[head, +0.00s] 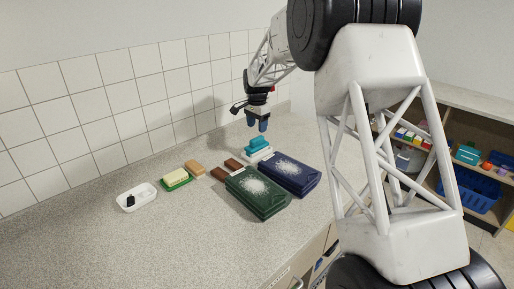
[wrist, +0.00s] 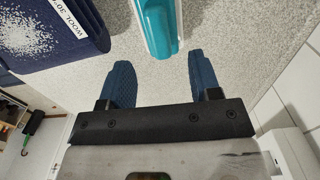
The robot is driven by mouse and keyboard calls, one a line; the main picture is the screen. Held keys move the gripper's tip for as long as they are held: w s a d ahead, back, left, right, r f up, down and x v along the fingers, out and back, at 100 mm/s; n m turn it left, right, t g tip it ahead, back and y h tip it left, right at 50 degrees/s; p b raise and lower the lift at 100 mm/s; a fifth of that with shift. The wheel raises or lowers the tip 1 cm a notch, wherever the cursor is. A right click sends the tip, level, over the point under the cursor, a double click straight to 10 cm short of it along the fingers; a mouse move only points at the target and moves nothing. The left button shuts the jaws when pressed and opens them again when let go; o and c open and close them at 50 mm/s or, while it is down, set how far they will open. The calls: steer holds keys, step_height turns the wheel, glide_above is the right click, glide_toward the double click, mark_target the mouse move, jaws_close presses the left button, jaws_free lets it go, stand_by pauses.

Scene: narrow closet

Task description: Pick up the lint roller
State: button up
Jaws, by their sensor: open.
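A teal item with a white lower part (head: 258,147) lies on the counter beyond the dark blue bundle. It looks most like the lint roller, though its shape is not clear. In the wrist view its teal end (wrist: 165,42) shows at the top, just ahead of the gap between the fingers; the rest is cut off by the frame. My gripper (head: 257,125) is open and empty, pointing down above the teal item and apart from it. Its blue fingers (wrist: 159,64) show nothing between them but the counter.
Dark blue (head: 290,172) and green (head: 258,191) bundles with white specks lie nearby, brown pieces (head: 218,174) beside them. A tan block (head: 196,167), a yellow-and-green block (head: 177,180) and a white tray (head: 127,206) lie further left. A tiled wall borders the counter. The front counter is clear.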

mark_target(257, 138)
steer(key=shift+f, duration=0.8)
steer(key=shift+f, duration=0.1)
steer(key=shift+s+f, duration=0.1)
steer(key=shift+f, duration=2.4)
steer(key=shift+c, duration=0.3)
steer(key=c, duration=1)
steer(key=shift+r, duration=0.15)
steer(key=shift+r, duration=4.9)
